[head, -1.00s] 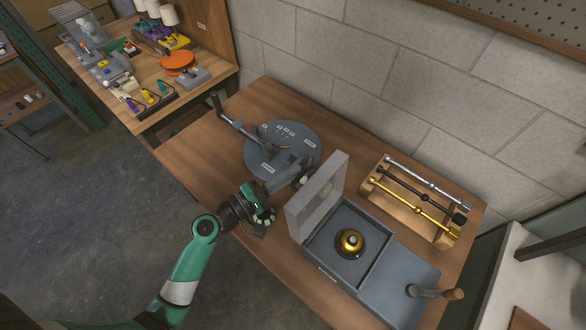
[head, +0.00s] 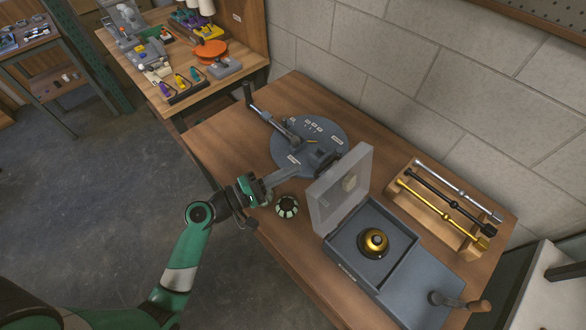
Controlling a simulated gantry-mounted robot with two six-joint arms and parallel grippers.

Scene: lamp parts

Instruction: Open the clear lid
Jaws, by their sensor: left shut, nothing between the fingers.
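The clear lid (head: 335,203) stands raised, about upright, along the left edge of the grey box (head: 345,245). A gold domed part (head: 373,243) sits in the open compartment of the box. My left arm reaches in from the lower left over the table. My left gripper (head: 325,163) is shut and empty, over the near right part of the round grey plate and just left of the lid. Its fingertips are small and hard to make out against the plate. I cannot tell whether they touch the lid. My right gripper is not in view.
The round grey plate (head: 302,127) carries a hinged arm behind my gripper. A green-and-white round part (head: 287,206) lies near the table's front edge. A wooden rack (head: 420,208) with rods stands right of the box, and a wooden-handled crank (head: 470,304) sits at its lower right.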

